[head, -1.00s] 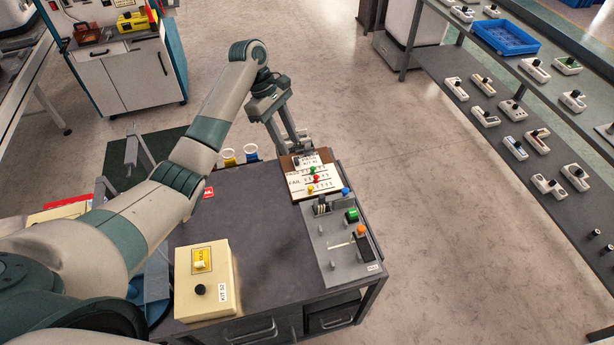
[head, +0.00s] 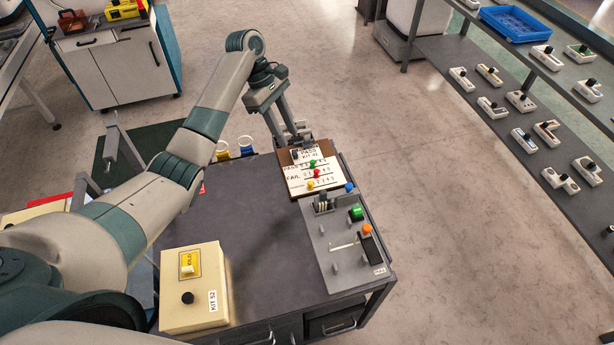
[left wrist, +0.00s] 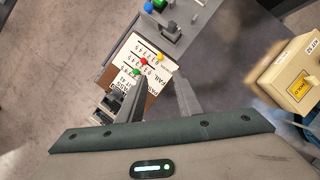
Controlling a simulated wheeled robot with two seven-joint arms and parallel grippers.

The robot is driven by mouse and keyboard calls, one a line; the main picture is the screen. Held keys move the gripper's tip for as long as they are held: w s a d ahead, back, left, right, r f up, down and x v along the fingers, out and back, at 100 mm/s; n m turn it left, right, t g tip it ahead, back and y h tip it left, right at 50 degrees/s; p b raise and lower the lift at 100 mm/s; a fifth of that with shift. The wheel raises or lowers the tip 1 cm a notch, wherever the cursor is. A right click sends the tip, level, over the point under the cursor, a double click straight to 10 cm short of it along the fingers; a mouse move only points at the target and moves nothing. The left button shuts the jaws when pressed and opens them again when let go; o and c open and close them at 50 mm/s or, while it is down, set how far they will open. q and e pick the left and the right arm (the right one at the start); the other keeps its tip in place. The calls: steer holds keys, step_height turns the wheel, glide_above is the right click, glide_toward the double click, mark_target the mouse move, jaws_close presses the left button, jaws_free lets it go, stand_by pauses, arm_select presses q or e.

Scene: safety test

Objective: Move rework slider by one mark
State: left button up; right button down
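The score board (head: 322,185) lies at the table's back right corner, with PASS and FAIL rows and a third row whose label is too small to read. A green knob (head: 312,163), a red knob (head: 314,174) and a yellow knob (head: 310,185) sit on the rows. In the left wrist view the yellow knob (left wrist: 160,57) is farthest from my gripper's palm; the red knob (left wrist: 143,62) and green knob (left wrist: 136,72) are close to one finger. My left gripper (left wrist: 162,80) is open and empty, at the board's far edge in the head view (head: 290,138). My right gripper is not in view.
A grey fixture panel (head: 343,245) with blue, green and orange knobs adjoins the board. A cream KIT 52 box (head: 195,290) stands at the front left. Two cups (head: 235,149) stand behind the table. The middle tabletop (head: 265,225) is clear.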

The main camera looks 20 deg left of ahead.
arm_select(q)
steer(key=shift+s, duration=0.1)
steer(key=p, duration=0.3)
glide_toward(310, 182)
steer(key=x, duration=0.7)
steer(key=shift+s+d+f, duration=0.1)
steer(key=shift+d+f, duration=0.05)
steer(key=shift+f, duration=0.2)
jaws_close()
